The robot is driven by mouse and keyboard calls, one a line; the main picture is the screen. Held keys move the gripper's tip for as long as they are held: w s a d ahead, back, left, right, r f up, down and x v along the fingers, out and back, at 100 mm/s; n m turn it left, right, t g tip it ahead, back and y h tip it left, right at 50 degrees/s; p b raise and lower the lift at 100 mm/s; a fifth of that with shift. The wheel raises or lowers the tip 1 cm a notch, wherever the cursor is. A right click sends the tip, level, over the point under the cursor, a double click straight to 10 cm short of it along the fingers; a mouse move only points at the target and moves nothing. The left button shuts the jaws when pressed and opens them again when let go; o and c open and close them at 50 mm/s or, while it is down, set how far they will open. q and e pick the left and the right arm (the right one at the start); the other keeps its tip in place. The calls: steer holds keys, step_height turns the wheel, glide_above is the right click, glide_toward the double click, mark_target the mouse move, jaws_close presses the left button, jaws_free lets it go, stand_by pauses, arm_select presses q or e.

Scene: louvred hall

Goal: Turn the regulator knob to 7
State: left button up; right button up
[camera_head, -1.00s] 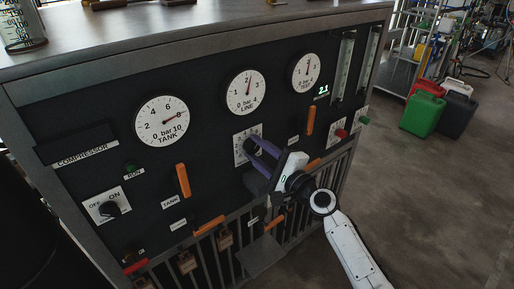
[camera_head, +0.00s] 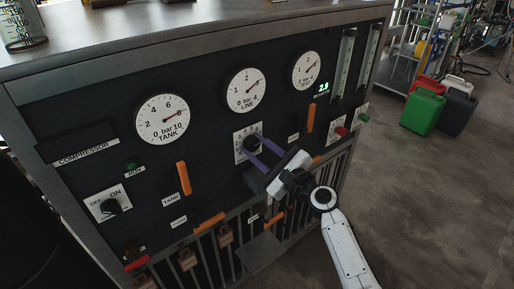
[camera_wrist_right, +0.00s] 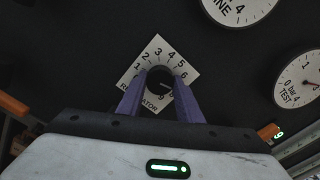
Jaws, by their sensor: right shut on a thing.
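The black regulator knob (camera_head: 252,142) sits on a square white dial plate (camera_head: 239,156) in the panel's middle. In the right wrist view the knob (camera_wrist_right: 158,76) shows between two purple fingers, with the plate (camera_wrist_right: 157,46) numbered 1 to 6 around its top. My right gripper (camera_head: 256,151) is shut on the knob, one finger on each side. My left gripper is out of view.
Round TANK (camera_head: 162,119), LINE (camera_head: 245,90) and TEST (camera_head: 306,70) gauges sit above the knob. A green digital display (camera_head: 323,87) reads about 2.9. Orange handles (camera_head: 183,178) flank the knob. Green and red canisters (camera_head: 422,112) stand on the floor at right.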

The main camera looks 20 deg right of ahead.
stand_by(0.4)
steer(key=o, duration=1)
steer(key=shift+o, duration=0.2)
steer(key=v, duration=1)
steer(key=shift+s+b, duration=0.15)
steer(key=shift+b, duration=0.2)
steer(key=shift+d, duration=0.1)
